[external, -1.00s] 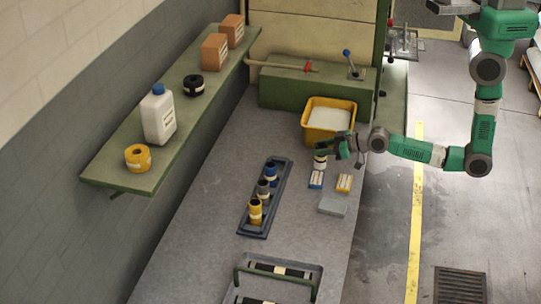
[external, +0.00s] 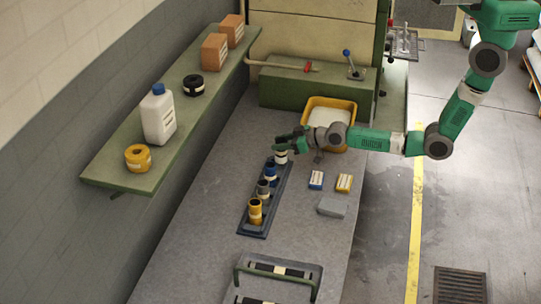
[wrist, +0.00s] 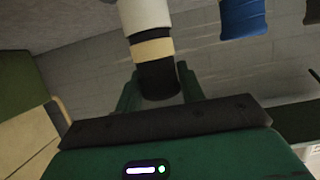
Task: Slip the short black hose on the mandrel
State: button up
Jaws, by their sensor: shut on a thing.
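My gripper (external: 281,147) is shut on the short black hose, above the far end of the dark blue rack (external: 249,236). In the wrist view the black hose (wrist: 158,80) has a beige band, and its black end sits between my fingers. A white cylinder (wrist: 142,14) lies in line with the hose beyond the band; I cannot tell whether the hose is around it or only against it. Blue (external: 271,172), grey (external: 263,188) and yellow (external: 255,211) hoses stand upright in the rack. I cannot clearly pick out the mandrel.
A yellow bin (external: 345,108) stands behind my wrist. Two small boxes (external: 316,180) (external: 344,183) and a grey block (external: 332,207) lie right of the rack. The shelf (external: 110,180) runs along the left wall.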

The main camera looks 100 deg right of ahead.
jog(key=shift+x, duration=0.8)
jog(key=shift+f+b, duration=0.3)
jog(key=shift+f, duration=1.25)
jog(key=shift+f, duration=0.25)
jog(key=o, duration=1.1)
jog(key=shift+r, duration=0.15)
